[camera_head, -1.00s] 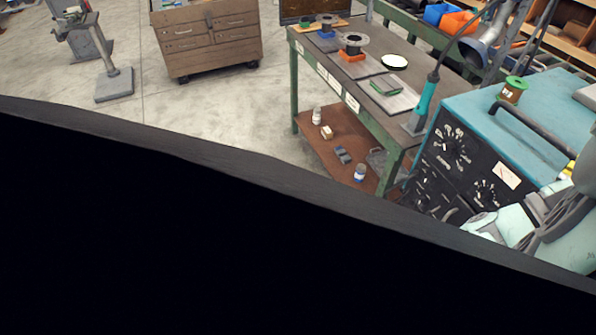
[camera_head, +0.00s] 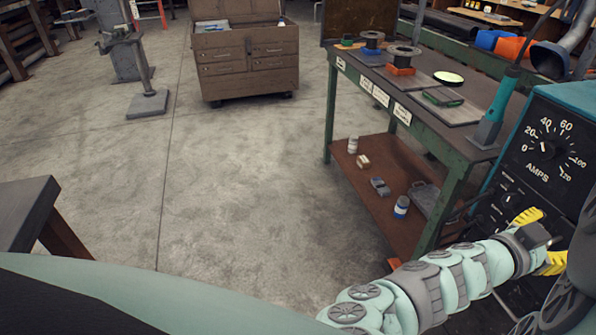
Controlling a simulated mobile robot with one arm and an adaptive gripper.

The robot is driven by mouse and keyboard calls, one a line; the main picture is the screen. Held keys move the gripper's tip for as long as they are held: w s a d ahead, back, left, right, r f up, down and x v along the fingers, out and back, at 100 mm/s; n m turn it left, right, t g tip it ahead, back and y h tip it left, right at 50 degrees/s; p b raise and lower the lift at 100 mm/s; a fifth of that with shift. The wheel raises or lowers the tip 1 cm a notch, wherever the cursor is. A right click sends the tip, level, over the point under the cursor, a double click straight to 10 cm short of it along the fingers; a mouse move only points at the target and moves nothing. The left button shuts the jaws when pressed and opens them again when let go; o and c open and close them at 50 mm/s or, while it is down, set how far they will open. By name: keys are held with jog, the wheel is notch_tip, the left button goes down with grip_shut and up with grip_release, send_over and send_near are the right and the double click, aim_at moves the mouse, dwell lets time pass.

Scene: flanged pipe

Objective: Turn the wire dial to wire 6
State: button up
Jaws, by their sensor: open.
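The teal-topped machine with a black front panel (camera_head: 523,172) stands at the right edge, partly cut off. Its large AMPS dial (camera_head: 547,150) has numbers from 0 to 120. A smaller dial (camera_head: 508,200) sits lower left on the panel; its marks are too small to read. I cannot tell which dial is the wire dial, and my arm hides part of the lower panel. My gripper (camera_head: 541,240), with yellow fingers, is open and empty in front of the lower panel, just below and right of the smaller dial. I see no contact with a dial.
A green workbench (camera_head: 455,150) with spools and a lower shelf of bottles stands left of the machine. A teal-handled tool (camera_head: 495,112) stands at the bench's near end. A brown tool chest (camera_head: 245,60) is farther back. A dark table corner (camera_head: 25,205) is at left; the middle floor is clear.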

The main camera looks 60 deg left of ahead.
jog(key=p+x, duration=0.1)
jog(key=x, duration=1.4)
jog(key=shift+w+d, duration=0.25)
jog(key=shift+w, duration=0.1)
grip_shut()
